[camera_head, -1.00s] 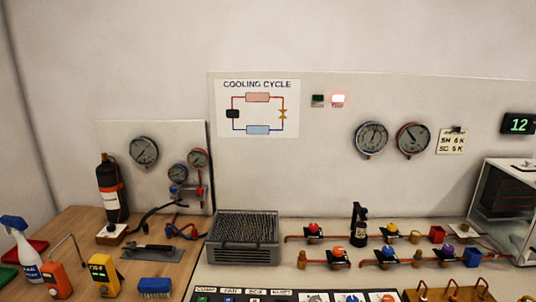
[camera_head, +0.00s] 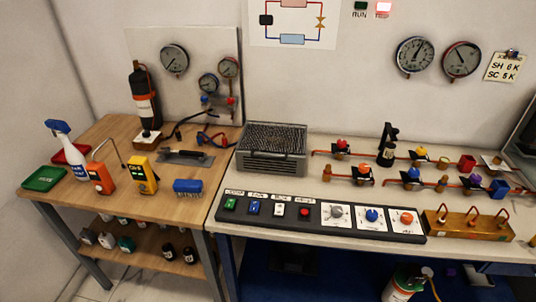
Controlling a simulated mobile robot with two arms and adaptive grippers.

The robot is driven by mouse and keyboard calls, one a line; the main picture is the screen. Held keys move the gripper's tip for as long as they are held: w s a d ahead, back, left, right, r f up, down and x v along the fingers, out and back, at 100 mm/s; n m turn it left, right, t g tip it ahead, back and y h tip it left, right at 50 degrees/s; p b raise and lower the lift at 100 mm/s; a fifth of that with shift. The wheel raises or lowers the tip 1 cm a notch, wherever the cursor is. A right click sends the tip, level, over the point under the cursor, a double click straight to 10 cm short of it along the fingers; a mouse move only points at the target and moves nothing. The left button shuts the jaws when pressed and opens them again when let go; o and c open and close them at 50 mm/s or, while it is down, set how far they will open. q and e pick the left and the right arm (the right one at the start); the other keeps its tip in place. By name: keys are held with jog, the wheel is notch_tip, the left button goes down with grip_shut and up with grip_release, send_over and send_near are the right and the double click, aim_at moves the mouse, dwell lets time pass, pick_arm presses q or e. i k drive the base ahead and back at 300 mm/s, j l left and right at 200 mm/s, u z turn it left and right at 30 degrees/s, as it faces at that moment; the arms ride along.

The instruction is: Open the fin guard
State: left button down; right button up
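A grey metal box with a dark mesh or grille over its top (camera_head: 272,148) stands at the left end of the white bench; it looks like the finned unit with its guard. The mesh lies flat across the top and appears closed. Slots show on its front face. Neither of my grippers shows in the head view.
A control panel (camera_head: 320,216) with buttons and knobs runs along the bench front. Valves on copper pipes (camera_head: 362,150) stand right of the box. The wooden table (camera_head: 120,200) at left holds a spray bottle (camera_head: 66,148), meters, a blue brush (camera_head: 188,187) and a black cylinder (camera_head: 144,103).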

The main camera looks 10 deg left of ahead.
aim_at(283, 159)
jog(key=k+j+u, duration=0.2)
jog(key=j+u, duration=0.15)
jog(key=u, duration=0.15)
jog(key=k+j+u, duration=0.1)
jog(key=j+u, duration=0.4)
jog(key=l, duration=0.1)
